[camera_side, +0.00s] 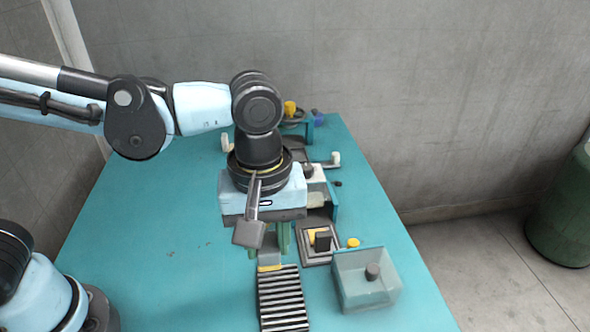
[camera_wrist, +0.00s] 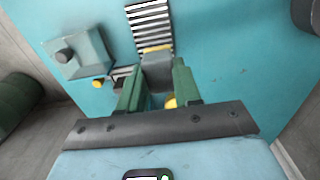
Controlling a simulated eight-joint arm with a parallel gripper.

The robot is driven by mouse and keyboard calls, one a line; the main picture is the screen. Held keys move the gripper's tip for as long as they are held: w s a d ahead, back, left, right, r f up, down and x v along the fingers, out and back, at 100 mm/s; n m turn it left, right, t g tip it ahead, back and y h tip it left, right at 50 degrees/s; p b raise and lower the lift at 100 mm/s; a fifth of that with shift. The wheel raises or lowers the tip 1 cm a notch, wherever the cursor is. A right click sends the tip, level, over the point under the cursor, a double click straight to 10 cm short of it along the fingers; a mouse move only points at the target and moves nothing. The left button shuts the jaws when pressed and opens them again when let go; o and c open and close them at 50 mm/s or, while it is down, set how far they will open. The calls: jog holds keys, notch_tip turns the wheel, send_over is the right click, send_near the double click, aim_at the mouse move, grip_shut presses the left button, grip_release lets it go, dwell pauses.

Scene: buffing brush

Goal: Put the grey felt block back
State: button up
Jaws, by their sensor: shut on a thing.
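My gripper (camera_wrist: 159,66) has two green fingers and is shut on a grey block (camera_wrist: 158,76), taken to be the felt block. In the side view my gripper (camera_side: 276,248) points down, and the grey block (camera_side: 269,257) shows just below the fingers. A yellow strip (camera_wrist: 157,48) lies at the block's far edge; I cannot tell whether it belongs to the block or to the striped board. The black-and-white striped board (camera_side: 283,302) lies directly beyond the block and also shows in the wrist view (camera_wrist: 150,22). Any gap under the block is not clear.
A translucent bin (camera_side: 352,297) holding a grey cylinder (camera_side: 372,271) stands right of the board. A square tray (camera_side: 310,259) holds a dark block (camera_side: 323,241). A yellow round piece (camera_side: 353,243) is close by. The teal table (camera_side: 150,265) is clear on the left.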

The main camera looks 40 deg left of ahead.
jog(key=w+a+f, duration=0.4)
jog(key=a+f, duration=0.1)
jog(key=w+a+f, duration=0.2)
jog(key=a, duration=0.1)
jog(key=shift+w+f, duration=0.25)
jog(key=shift+w, duration=0.1)
jog(key=shift+f, duration=2)
jog(key=shift+f, duration=0.2)
jog(key=o, duration=1)
jog(key=shift+r, duration=0.1)
